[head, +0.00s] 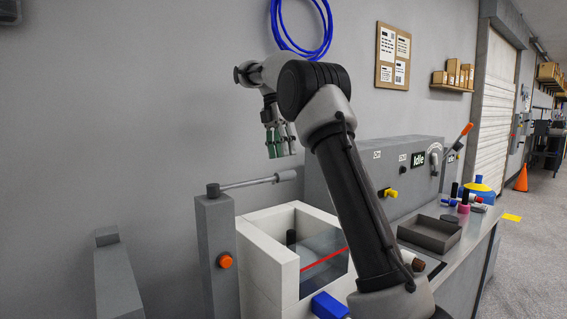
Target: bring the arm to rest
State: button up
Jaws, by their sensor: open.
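My arm rises from the lower middle of the head view, bends at a dark elbow and reaches left. My gripper (281,150) hangs from its end with the fingers pointing down. It is open, and I see nothing between its fingers. It is in the air above the white box (266,253) and above the grey rod on the post. My forearm hides part of the bench and the machine behind it.
A grey post (214,255) with an orange button stands left of the white box. A machine marked Idle (325,172), a dark tray (430,236) and several small coloured reels are at the right. Blue tubing (303,50) hangs on the wall.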

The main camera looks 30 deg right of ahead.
jog(key=shift+w+r, duration=0.1)
jog(key=shift+r, duration=0.35)
jog(key=s+a+r+m+t, duration=0.1)
jog(key=s+m+t, duration=0.3)
jog(key=s+m, duration=1)
jog(key=s+f+m+t, duration=0.1)
jog(key=s+f+m, duration=0.2)
jog(key=s+f, duration=0.4)
jog(key=s+a+f+m+t, duration=0.1)
jog(key=s+f, duration=0.6)
jog(key=s, duration=0.8)
jog(key=shift+s+a+m+t+y, duration=0.25)
jog(key=shift+m+t, duration=0.45)
jog(key=shift+m, duration=0.5)
